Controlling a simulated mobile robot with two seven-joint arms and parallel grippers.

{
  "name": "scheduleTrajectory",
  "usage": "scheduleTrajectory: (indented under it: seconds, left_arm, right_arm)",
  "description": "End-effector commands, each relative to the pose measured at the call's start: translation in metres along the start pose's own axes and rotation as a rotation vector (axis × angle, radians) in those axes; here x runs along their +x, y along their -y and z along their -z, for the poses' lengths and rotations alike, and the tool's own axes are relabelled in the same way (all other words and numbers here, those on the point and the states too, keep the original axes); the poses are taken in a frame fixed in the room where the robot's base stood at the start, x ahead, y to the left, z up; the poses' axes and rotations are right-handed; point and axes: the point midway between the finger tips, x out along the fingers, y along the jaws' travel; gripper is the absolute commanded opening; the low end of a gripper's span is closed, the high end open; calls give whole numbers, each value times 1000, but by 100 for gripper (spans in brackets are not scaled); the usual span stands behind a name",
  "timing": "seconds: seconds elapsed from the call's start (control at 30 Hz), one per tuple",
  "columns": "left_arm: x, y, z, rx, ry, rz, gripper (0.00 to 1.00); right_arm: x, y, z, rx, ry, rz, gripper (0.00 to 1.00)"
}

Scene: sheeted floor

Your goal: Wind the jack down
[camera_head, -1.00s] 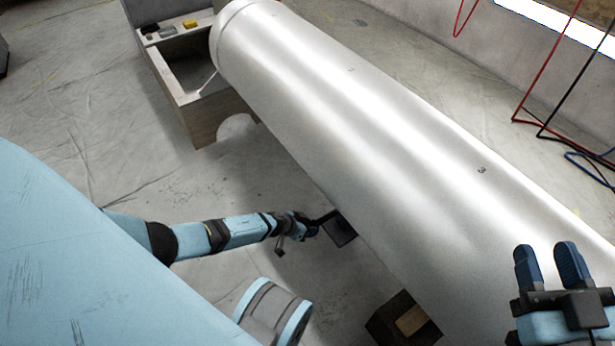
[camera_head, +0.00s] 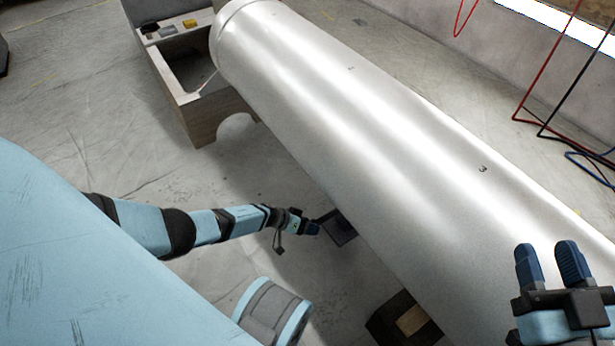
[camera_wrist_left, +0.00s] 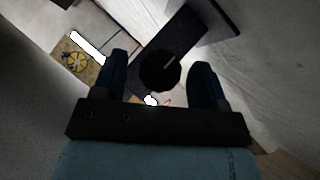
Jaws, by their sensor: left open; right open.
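The jack (camera_head: 340,226) is a dark block low on the floor at the near side of the big silver cylinder (camera_head: 380,150), partly hidden by it. My left gripper (camera_head: 312,228) is beside its left end. In the left wrist view a dark round knob (camera_wrist_left: 160,72) with a pale line on it lies between the open fingers of the left gripper (camera_wrist_left: 160,58), in front of a dark body (camera_wrist_left: 185,38). I cannot tell whether the fingers touch it. My right gripper (camera_head: 545,262) is open and empty, over the cylinder at the lower right.
A wooden stand (camera_head: 205,118) with small items on its ledge is at the cylinder's far end. A dark block with a tan top (camera_head: 410,320) is under the near end. Red and black cables (camera_head: 540,110) hang at the right.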

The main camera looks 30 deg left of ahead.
Motion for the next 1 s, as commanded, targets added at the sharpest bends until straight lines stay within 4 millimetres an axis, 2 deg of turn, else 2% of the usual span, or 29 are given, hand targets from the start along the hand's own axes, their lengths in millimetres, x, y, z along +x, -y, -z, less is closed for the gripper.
scheduleTrajectory:
  seconds: [0.17,0.8,1.0]
  left_arm:
    - [-10,-1,1,0,1,1,66]
    - [-74,-2,2,0,1,1,66]
    - [-80,0,0,1,0,0,66]
  right_arm:
    - [1,-2,9,0,0,0,43]
    - [5,-9,53,1,2,1,43]
    - [5,-9,55,1,2,2,43]
